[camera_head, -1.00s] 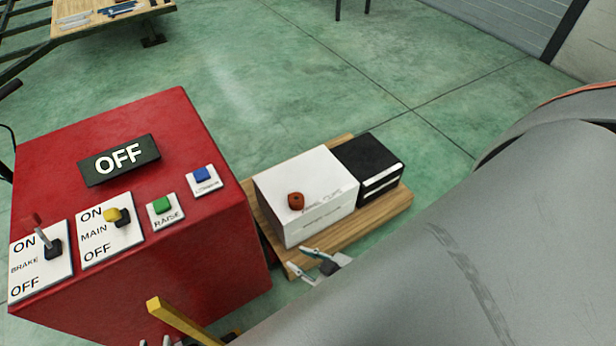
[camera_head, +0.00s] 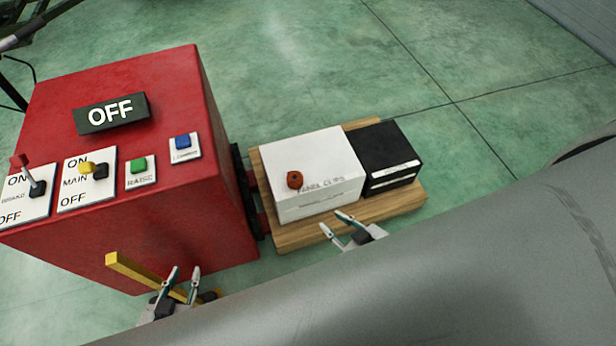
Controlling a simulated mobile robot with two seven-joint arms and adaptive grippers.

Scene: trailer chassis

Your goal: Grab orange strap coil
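The orange strap coil (camera_head: 295,180) is a small round orange-red roll. It lies on top of the white box (camera_head: 322,205), near its left side. My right gripper (camera_head: 334,224) is just in front of the white box, to the lower right of the coil and apart from it. Its two fingers are spread and empty. My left gripper (camera_head: 184,274) is at the lower left, by the yellow bar, with its fingers apart and nothing seen between them. Most of both arms is hidden behind the large grey surface.
A black box (camera_head: 390,158) stands right of the white box, both on a wooden pallet (camera_head: 290,239). A red control cabinet (camera_head: 200,215) with switches and an OFF sign is at left. A yellow bar (camera_head: 150,274) slants before it. Green floor (camera_head: 330,65) is clear behind.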

